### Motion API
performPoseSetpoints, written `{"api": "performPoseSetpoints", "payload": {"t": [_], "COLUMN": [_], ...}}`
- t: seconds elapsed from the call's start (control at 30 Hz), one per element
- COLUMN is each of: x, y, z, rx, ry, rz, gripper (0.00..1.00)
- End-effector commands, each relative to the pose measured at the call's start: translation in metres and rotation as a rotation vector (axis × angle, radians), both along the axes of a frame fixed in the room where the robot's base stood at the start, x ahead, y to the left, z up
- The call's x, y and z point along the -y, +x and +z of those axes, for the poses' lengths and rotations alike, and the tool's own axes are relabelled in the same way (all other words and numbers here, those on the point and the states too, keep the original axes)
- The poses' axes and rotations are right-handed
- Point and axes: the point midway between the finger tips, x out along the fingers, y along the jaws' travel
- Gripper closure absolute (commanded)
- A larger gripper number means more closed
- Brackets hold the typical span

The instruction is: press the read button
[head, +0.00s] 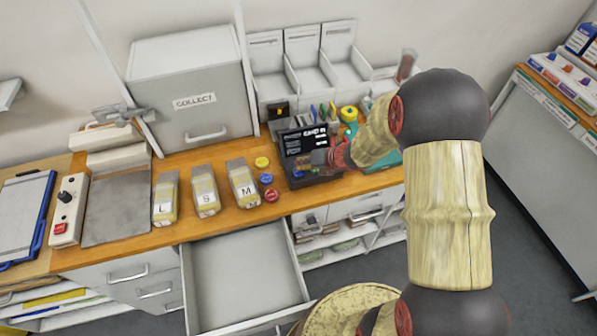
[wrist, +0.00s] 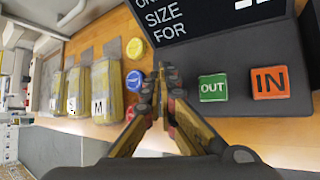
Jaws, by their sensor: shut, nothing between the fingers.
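No button with a readable "read" label shows. A dark terminal (head: 302,141) with a lettered screen stands on the wooden counter, partly hidden by my arm in the head view. In the wrist view its screen (wrist: 200,18) sits above a green OUT button (wrist: 213,88) and an orange-red IN button (wrist: 270,82). My gripper (wrist: 163,77) is shut and empty, its tips left of the OUT button. In the head view my gripper (head: 322,158) is over the terminal's front. Contact with anything cannot be told.
Yellow (head: 262,162), blue (head: 266,179) and red (head: 271,195) discs lie left of the terminal, beside packets marked L, S and M (head: 244,184). A white box with a knob and red button (head: 61,228) stands far left. A drawer (head: 245,270) is open below the counter.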

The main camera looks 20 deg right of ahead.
Motion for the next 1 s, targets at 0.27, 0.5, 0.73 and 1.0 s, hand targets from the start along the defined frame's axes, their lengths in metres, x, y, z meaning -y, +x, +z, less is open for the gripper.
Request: {"api": "performPoseSetpoints", "payload": {"t": [0.27,0.5,0.73,1.0], "x": [0.0001,0.0,0.0,0.0001], "y": [0.0002,0.0002,0.0002,0.0002], "z": [0.0006,-0.0015,-0.0041,-0.0072], "rx": [0.001,0.001,0.001,0.0], "ry": [0.0,0.0,0.0,0.0], "rz": [-0.001,-0.001,-0.001,0.0], "gripper": [1.0,1.0,1.0,1.0]}}
